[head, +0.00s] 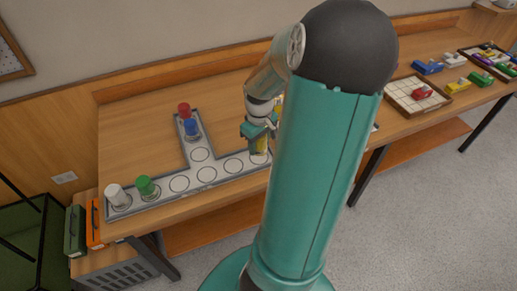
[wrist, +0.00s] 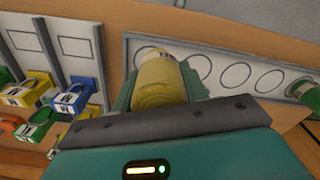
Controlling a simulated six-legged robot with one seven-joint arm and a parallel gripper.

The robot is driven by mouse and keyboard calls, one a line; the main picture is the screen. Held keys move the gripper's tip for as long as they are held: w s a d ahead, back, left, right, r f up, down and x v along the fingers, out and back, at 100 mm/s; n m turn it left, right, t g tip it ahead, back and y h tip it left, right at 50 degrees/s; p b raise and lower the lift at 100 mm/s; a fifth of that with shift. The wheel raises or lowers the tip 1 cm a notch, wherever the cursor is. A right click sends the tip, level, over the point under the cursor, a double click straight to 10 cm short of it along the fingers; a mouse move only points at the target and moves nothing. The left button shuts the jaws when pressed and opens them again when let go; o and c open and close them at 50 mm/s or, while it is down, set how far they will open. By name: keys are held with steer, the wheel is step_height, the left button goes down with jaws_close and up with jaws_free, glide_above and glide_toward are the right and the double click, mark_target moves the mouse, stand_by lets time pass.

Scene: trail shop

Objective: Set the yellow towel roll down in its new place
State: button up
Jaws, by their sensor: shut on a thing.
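The yellow towel roll (head: 261,145) is upright between the jaws of my gripper (head: 258,132), at the right part of the grey T-shaped tray (head: 150,203). In the wrist view the yellow roll (wrist: 160,78) sits between both fingers, and its lower end is at the tray's row of circles. I cannot tell whether it touches the tray. Empty circles lie to its left in the head view. A white roll (head: 117,195) and a green roll (head: 147,187) stand at the tray's left end. A blue roll (head: 191,128) and a red roll (head: 184,110) stand on its stem.
My arm hides the bench just right of the gripper. Padlocks, one blue (wrist: 88,82), lie by a pale board in the wrist view. A gridded tray with a red item (head: 422,93) and coloured blocks are farther right. Bare wood lies behind the tray.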

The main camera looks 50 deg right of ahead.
steer(key=d+f, duration=0.1)
steer(key=w+f, duration=0.1)
steer(key=w+d+f, duration=0.1)
steer(key=f, duration=0.1)
steer(key=shift+d, duration=0.35)
steer(key=shift+w+d+f, duration=0.1)
steer(key=shift+d+f, duration=0.05)
steer(key=shift+f, duration=1.55)
steer(key=shift+f, duration=0.1)
steer(key=o, duration=0.7)
steer(key=shift+o, duration=0.2)
